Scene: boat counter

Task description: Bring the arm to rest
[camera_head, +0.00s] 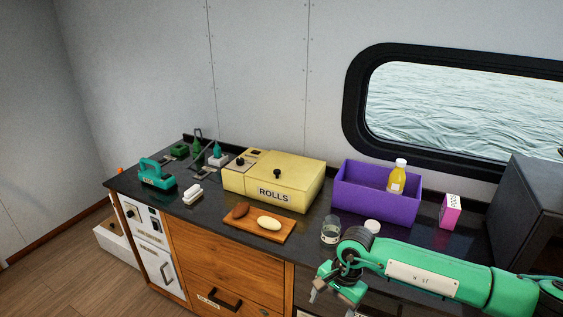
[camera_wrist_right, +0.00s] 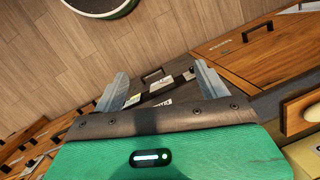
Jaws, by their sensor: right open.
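My right arm, green, comes in from the right in the head view, over the front of the counter. My right gripper (camera_head: 330,292) hangs in front of the counter's front edge. In the right wrist view its two grey fingers (camera_wrist_right: 160,90) stand wide apart with nothing between them. Past the fingers the wrist view shows drawer fronts and the wooden floor (camera_wrist_right: 90,60). My left gripper is not in the head view.
On the dark counter (camera_head: 205,215) stand a yellow ROLLS box (camera_head: 300,181), a board with two rolls (camera_head: 284,236), a purple bin (camera_head: 375,206) with a yellow bottle (camera_head: 396,181), a glass (camera_head: 330,231) and a pink carton (camera_head: 449,212). The glass is close to my right wrist.

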